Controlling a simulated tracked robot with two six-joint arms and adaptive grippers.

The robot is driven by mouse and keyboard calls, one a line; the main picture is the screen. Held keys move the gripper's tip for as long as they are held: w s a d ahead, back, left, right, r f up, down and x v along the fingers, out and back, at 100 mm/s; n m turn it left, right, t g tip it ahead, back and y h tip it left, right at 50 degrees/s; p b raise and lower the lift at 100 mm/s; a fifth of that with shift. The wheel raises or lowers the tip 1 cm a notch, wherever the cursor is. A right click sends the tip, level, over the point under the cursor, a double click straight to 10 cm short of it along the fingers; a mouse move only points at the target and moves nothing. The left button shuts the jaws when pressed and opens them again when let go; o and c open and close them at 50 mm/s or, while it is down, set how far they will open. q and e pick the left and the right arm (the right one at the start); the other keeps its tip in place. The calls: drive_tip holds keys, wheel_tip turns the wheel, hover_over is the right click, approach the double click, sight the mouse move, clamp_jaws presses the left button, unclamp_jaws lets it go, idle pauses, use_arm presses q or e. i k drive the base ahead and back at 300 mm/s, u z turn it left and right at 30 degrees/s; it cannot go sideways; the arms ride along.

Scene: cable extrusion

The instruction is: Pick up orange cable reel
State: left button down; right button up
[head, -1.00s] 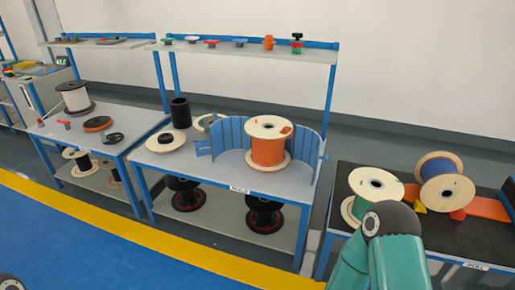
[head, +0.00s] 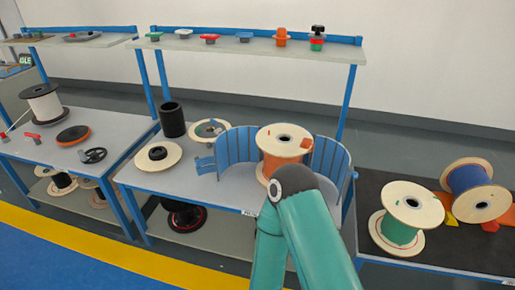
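The orange cable reel (head: 272,164) stands upright on the middle workbench, inside a curved blue slatted guard (head: 235,150). Its round wooden top flange has a dark centre hole and a small orange patch. A teal link of my arm stands in front of the reel and hides its lower right part. No gripper fingers show in the head view, so neither gripper can be seen.
The workbench (head: 185,184) also holds a black cylinder (head: 172,120) and a flat wooden reel (head: 157,156). A shelf (head: 260,50) with small parts runs above. Green (head: 402,236) and blue (head: 468,179) reels are on the dark table at right. Blue floor lies in front.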

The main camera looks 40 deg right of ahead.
sight(280, 143)
drive_tip(key=z, duration=0.15)
drive_tip(key=i, duration=0.9)
drive_tip(key=z, duration=0.85)
drive_tip(key=i, duration=0.45)
drive_tip(key=z, duration=0.25)
drive_tip(key=k, duration=0.95)
drive_tip(key=z, duration=0.15)
drive_tip(key=i, duration=1.05)
drive_tip(key=u, duration=0.05)
